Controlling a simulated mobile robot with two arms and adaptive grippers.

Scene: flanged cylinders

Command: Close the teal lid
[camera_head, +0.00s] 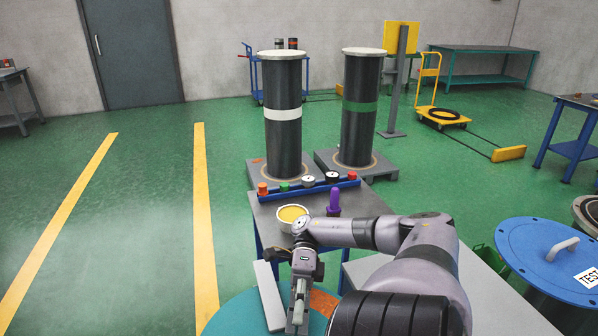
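The teal lid (232,317) shows as part of a round disc at the bottom edge, cut off by the frame. An orange patch (323,301) lies on it, and a pale grey bar (268,295) stands out over it. My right arm reaches in from the lower right, and its gripper (298,318) points down over the lid, just right of the grey bar. I cannot tell whether the gripper touches the lid or bar, or whether its fingers are apart. What lies under the lid is hidden. My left gripper is out of view.
A small table beyond the lid holds a yellow-topped tin (292,213), a purple item (334,202) and a blue button rail (303,190). Two dark cylinders (283,135) (359,115) stand behind. A blue lid (545,250) is at right. Green floor is clear at left.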

